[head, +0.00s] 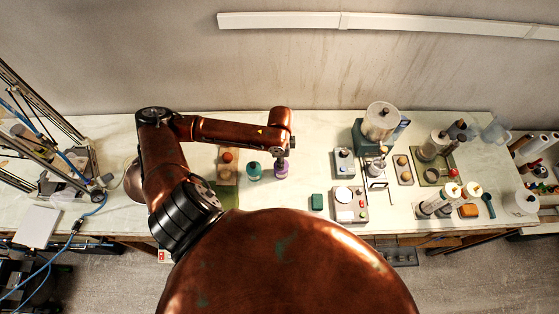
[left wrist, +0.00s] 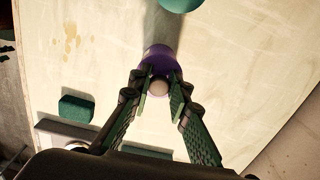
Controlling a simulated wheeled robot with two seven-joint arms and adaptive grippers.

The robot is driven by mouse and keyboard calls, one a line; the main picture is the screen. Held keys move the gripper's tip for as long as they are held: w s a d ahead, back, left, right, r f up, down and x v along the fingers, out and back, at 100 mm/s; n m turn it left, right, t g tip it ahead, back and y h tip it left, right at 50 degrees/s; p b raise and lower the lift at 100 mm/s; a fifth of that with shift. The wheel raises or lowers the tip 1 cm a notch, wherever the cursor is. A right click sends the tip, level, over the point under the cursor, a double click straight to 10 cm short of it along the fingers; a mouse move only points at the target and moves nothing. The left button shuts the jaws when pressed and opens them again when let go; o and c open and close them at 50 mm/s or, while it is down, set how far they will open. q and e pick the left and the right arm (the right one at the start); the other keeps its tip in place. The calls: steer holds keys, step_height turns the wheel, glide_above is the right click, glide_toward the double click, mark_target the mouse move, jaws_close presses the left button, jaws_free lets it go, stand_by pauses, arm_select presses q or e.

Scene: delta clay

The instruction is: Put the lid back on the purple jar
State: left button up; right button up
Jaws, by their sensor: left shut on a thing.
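The purple jar (head: 281,171) stands on the pale worktop, right of a teal jar. My left gripper (head: 283,156) is directly above it, pointing down. In the left wrist view the fingertips (left wrist: 160,86) are shut on a round greyish knob (left wrist: 158,87), which looks like the lid's knob. Purple (left wrist: 159,58) shows just beyond and below the knob. The lid's rim is hidden by the fingers, so I cannot tell whether the lid touches the jar or sits level. My right gripper is not in view.
The teal jar (head: 253,171) stands close to the left of the purple jar, and a tray with an orange-topped jar (head: 228,156) is farther left. A green block (head: 317,201) lies to the right front, beside small devices. Worktop just right of the jar is clear.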

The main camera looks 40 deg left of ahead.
arm_select(q)
steer(key=o, duration=0.9)
steer(key=shift+o, duration=0.3)
steer(key=o, duration=0.4)
steer(key=shift+o, duration=0.2)
steer(key=shift+r, duration=0.1)
steer(key=shift+r+p, duration=3.45)
steer(key=shift+p, duration=1)
steer(key=shift+f, duration=0.1)
steer(key=shift+c, duration=0.3)
